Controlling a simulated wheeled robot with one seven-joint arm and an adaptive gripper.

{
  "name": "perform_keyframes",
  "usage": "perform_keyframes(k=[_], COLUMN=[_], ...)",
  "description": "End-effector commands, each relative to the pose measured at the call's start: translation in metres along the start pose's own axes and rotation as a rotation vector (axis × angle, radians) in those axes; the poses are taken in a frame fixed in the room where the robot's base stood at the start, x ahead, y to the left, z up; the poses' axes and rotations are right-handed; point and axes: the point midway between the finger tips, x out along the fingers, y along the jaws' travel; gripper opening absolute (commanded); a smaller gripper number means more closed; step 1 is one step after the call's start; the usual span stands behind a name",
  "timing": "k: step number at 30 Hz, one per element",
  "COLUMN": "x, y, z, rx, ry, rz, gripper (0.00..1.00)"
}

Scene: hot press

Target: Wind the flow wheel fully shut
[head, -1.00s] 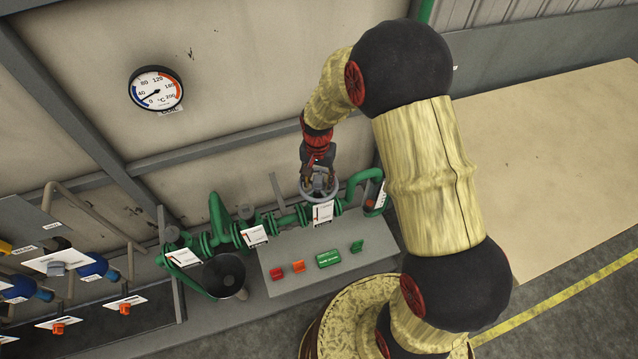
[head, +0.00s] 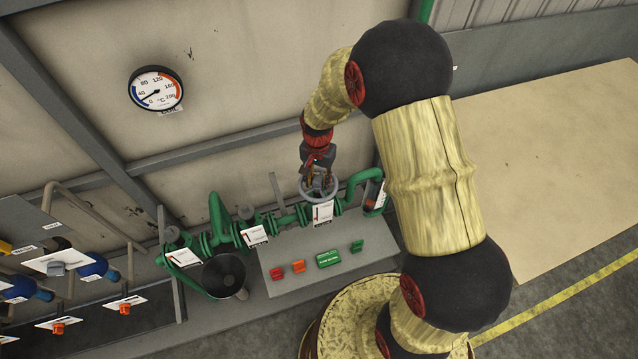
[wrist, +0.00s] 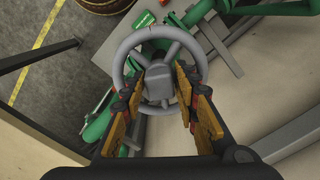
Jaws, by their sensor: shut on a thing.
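The flow wheel (head: 319,200) is a grey spoked handwheel on the green pipework, in the middle of the head view. It also shows in the wrist view, where its grey rim (wrist: 118,66), spokes and blocky hub (wrist: 159,76) are visible. My gripper (head: 318,180) reaches down onto the wheel from above. In the wrist view my gripper (wrist: 160,92) has one finger on each side of the hub, over the near part of the wheel. It is shut on the wheel; the exact contact points are partly hidden by the fingers.
A white label card (head: 323,213) stands just before the wheel. A grey panel (head: 285,256) with red, orange and green buttons lies in front. Green pipes run left and right. A dark funnel (head: 224,272) is at left, and a round gauge (head: 156,89) hangs on the wall behind.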

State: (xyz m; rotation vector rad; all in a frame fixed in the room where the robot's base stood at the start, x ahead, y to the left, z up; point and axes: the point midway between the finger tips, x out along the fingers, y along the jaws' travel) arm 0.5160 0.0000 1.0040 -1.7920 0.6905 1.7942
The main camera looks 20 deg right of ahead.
Motion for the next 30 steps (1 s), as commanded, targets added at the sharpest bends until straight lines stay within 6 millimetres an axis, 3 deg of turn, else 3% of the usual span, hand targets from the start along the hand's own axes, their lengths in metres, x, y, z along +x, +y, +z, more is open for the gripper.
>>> perform_keyframes(k=[30], x=[-0.0011], y=[-0.0017], z=[-0.0011], rx=[1.320], ry=[0.000], rz=[-0.005], gripper=[0.08])
